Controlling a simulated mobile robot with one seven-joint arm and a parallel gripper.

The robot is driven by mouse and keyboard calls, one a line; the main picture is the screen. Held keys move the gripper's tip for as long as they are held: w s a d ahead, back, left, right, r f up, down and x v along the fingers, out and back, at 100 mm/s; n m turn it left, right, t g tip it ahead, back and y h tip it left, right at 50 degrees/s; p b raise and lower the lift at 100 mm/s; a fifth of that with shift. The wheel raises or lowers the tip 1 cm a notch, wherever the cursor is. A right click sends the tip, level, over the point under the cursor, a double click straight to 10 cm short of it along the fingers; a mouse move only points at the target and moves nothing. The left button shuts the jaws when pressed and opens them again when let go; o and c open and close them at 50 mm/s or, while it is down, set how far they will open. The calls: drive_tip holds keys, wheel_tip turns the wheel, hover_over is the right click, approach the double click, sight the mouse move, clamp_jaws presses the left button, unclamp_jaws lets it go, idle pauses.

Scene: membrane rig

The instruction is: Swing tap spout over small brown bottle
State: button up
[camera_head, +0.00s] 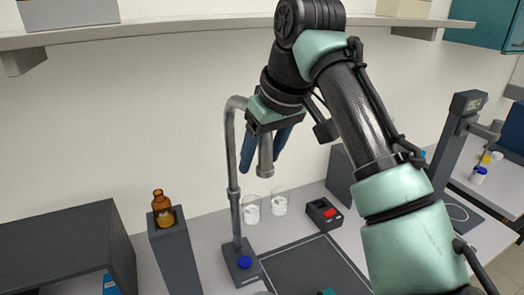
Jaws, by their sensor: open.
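The tap is a tall grey pipe (233,170) on a dark base with a blue knob (244,262). Its top bends over to the right, and the spout (265,158) hangs down at its right end, above and near two clear beakers. My gripper (264,150) is open, with its blue fingers on either side of the spout; I cannot tell whether they touch it. The small brown bottle (163,211) stands upright on a dark grey pedestal (174,255) to the left of the tap. The spout is not above the bottle.
Two beakers with white contents (252,209) (279,203) stand behind the tap base. A dark box with a red part (325,213) and a dark mat (310,268) lie to the right. A dark shelf unit (65,245) is at left. A wall shelf (170,31) runs above.

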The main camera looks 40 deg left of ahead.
drive_tip(key=shift+a+f, duration=0.15)
drive_tip(key=shift+f, duration=0.3)
drive_tip(key=shift+c, duration=0.3)
clamp_jaws()
drive_tip(key=shift+w+r, duration=0.1)
idle(0.8)
